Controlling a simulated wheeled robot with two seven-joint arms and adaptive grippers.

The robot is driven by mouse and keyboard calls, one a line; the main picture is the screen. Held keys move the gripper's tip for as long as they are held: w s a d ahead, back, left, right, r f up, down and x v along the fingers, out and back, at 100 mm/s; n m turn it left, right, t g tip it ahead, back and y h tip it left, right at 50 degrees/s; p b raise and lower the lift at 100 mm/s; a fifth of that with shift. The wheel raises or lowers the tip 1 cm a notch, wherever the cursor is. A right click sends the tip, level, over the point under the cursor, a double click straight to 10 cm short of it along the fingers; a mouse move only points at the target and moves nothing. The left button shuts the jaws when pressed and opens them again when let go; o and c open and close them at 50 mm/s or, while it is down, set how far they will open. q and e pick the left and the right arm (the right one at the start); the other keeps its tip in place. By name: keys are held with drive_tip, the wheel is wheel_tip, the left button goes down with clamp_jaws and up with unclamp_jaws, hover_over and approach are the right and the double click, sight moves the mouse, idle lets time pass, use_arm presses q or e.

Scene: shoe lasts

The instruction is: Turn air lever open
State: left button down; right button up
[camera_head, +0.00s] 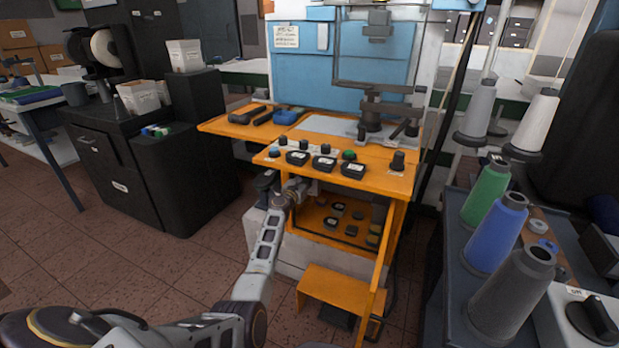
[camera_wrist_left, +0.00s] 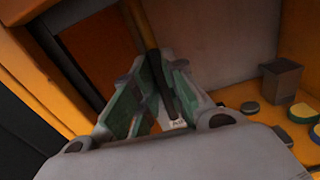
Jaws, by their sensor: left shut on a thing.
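The air lever (camera_wrist_left: 160,80) shows in the left wrist view as a dark, slim handle between my fingers. A small white label (camera_wrist_left: 173,124), which seems to read AIR, lies just below it. My left gripper (camera_wrist_left: 157,92) is shut on the lever, with green-lined fingers on both sides of it. In the head view my left gripper (camera_head: 294,189) reaches under the front left of the orange machine table (camera_head: 375,183). The lever is hidden there behind my gripper and the table. My right gripper is not in view.
Black gauges and knobs (camera_head: 323,163) line the table's front edge above my gripper. An orange lower shelf (camera_head: 318,234) holds small dark parts. An orange step (camera_head: 327,288) stands below. A cart with thread cones (camera_head: 497,225) is at right, black cabinets (camera_head: 185,175) at left.

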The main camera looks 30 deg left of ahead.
use_arm(q)
drive_tip(key=shift+a+f+n, duration=0.1)
drive_tip(key=shift+a+n, duration=0.1)
drive_tip(key=shift+n, duration=0.2)
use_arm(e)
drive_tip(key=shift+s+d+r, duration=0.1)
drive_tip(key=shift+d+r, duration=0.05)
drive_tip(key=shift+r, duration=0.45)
use_arm(q)
drive_tip(key=c, duration=1.5)
unclamp_jaws()
drive_tip(key=shift+o, duration=0.2)
drive_tip(key=shift+s, duration=0.3)
drive_tip(key=s, duration=1.1)
drive_tip(key=shift+s+d, duration=0.25)
drive_tip(key=shift+d, duration=0.05)
